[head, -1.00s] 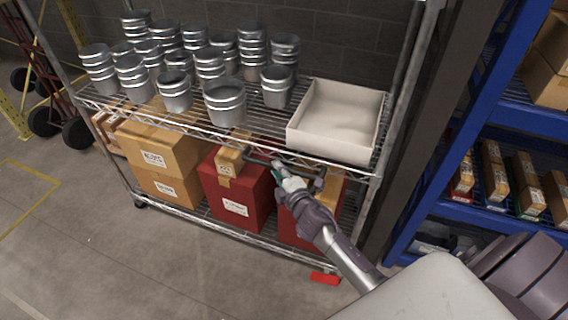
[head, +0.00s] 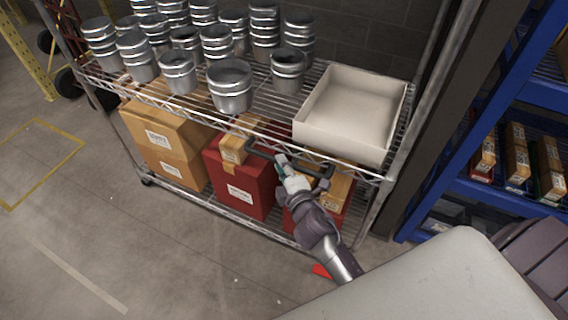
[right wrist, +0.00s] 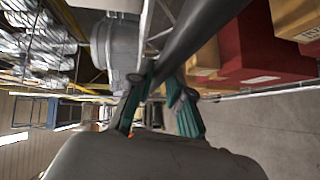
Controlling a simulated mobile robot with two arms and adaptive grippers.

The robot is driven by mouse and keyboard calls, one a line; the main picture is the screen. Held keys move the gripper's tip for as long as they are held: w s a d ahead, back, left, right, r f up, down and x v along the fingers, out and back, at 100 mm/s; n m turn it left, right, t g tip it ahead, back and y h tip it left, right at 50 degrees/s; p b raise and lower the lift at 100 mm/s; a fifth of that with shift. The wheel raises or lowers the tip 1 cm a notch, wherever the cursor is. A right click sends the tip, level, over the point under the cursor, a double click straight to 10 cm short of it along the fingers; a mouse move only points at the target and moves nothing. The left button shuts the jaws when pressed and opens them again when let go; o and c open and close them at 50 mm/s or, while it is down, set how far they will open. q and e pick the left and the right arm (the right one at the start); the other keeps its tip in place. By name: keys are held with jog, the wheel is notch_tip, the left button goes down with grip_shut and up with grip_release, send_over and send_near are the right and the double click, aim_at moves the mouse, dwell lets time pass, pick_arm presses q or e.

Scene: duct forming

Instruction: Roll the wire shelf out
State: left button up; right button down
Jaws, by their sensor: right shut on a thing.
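The wire shelf (head: 200,118) is a chrome rack on casters, standing against a dark block wall in the head view. A dark handle bar (head: 262,150) runs along the front edge of its upper tier. My right gripper (head: 284,166) is shut on this bar near its middle. In the right wrist view the dark bar (right wrist: 205,32) passes between the green-padded fingers (right wrist: 158,100). My left gripper is not in view.
Metal cans (head: 230,88) and a white open tray (head: 352,112) stand on the upper tier. Cardboard boxes (head: 165,145) and red boxes (head: 238,180) sit below. A red caster pedal (head: 320,270) shows low. A blue rack (head: 470,190) is close at right. Floor at left is open.

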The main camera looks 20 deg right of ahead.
jog(key=shift+s+a+f, duration=0.1)
jog(key=shift+a+f, duration=0.1)
jog(key=shift+f, duration=0.1)
jog(key=c, duration=1.3)
grip_release()
jog(key=shift+o, duration=1)
jog(key=shift+a, duration=0.1)
jog(key=s+r, duration=0.1)
jog(key=s, duration=1)
jog(key=shift+s+a+r, duration=0.3)
jog(key=shift+a+r, duration=0.05)
jog(key=shift+r, duration=0.05)
jog(key=shift+f, duration=0.1)
